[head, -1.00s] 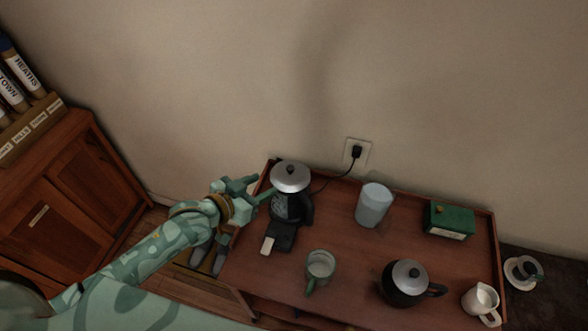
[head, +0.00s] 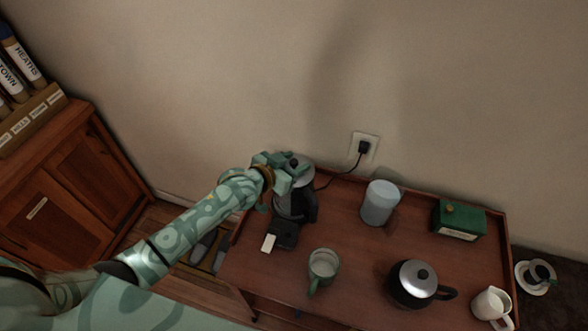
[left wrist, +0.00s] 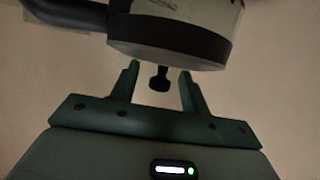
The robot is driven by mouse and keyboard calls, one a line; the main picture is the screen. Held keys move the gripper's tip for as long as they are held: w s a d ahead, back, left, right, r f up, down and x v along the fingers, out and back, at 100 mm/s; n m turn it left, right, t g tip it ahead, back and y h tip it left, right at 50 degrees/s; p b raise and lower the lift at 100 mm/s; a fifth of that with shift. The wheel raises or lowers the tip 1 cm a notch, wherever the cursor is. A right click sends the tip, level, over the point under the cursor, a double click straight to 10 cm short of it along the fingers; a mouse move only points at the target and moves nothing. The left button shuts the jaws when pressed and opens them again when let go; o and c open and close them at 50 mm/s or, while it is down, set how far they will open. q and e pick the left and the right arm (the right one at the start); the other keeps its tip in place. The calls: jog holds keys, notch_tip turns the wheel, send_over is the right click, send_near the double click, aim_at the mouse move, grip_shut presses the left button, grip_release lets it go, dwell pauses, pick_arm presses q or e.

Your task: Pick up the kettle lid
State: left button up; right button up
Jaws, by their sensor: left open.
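The black kettle (head: 290,208) stands at the left end of the wooden trolley top. Its silver kettle lid (head: 307,177) sits on top, partly hidden behind my left gripper (head: 290,168). In the left wrist view the lid (left wrist: 170,50) appears upside down, with its dark knob (left wrist: 160,79) pointing towards my left gripper (left wrist: 159,72). The fingers are open, one on each side of the knob, with a gap showing on both sides. My right gripper is not in view.
On the trolley (head: 345,235) stand a pale cylinder (head: 380,203), a green mug (head: 322,268), a dark pot with a silver lid (head: 414,284), a green box (head: 459,220) and a white jug (head: 491,303). A cord runs to the wall socket (head: 364,147).

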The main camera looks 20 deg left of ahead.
pick_arm(q)
grip_shut()
